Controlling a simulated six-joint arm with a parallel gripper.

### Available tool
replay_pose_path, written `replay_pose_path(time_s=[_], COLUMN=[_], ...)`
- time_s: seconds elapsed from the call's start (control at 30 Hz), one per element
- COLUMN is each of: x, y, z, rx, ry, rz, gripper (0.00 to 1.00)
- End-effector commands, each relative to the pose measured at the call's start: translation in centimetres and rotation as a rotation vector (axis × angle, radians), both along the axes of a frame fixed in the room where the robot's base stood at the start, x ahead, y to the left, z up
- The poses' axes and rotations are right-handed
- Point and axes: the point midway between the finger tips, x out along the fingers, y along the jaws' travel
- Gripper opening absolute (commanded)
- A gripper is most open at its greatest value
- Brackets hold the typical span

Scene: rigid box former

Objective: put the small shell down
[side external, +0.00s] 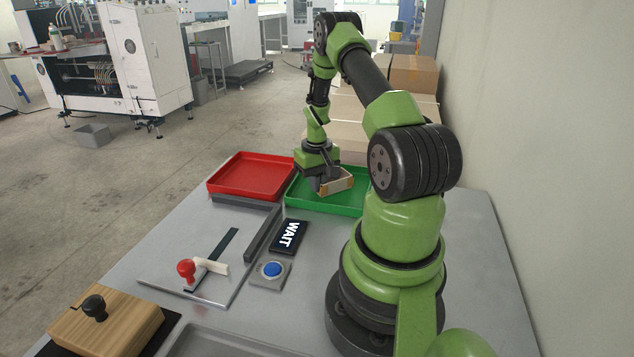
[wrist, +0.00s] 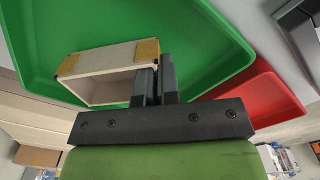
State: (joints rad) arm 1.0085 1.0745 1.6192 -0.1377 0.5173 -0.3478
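The small shell (side external: 336,181) is a pale open box with tan patches at its corners. In the wrist view the small shell (wrist: 105,68) shows its hollow inside. My gripper (side external: 318,180) is over the green tray (side external: 352,208). In the wrist view the fingers of my gripper (wrist: 157,78) are close together, one on each side of a shell wall, and look shut on it. The shell is over the green tray (wrist: 205,45), within its rim. I cannot tell whether it touches the tray floor.
An empty red tray (side external: 250,174) sits left of the green one. A dark WAIT display (side external: 289,236), a blue button (side external: 271,269), a red-knobbed tool (side external: 186,268) and a wooden block (side external: 110,322) are nearer on the table. Cardboard boxes (side external: 412,73) stand behind.

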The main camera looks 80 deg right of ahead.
Motion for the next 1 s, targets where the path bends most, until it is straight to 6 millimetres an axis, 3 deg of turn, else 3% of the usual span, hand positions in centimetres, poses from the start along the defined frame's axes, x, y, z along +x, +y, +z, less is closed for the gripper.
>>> replay_pose_path(time_s=[0.1,0.2,0.23,0.57,0.67,1.0], x=[0.0,0.0,0.0,0.0,0.1,0.1], y=[0.0,0.0,0.0,0.0,-0.1,-0.1], z=[-0.3,-0.3,-0.3,0.2,1.4,8.8], rx=[0.0,0.0,0.0,-0.001,-0.004,-0.004], ry=[0.0,0.0,0.0,-0.001,-0.002,-0.004], rz=[0.0,0.0,0.0,0.001,0.001,0.001], gripper=[0.0,0.26,0.28,0.28,0.28,0.28])
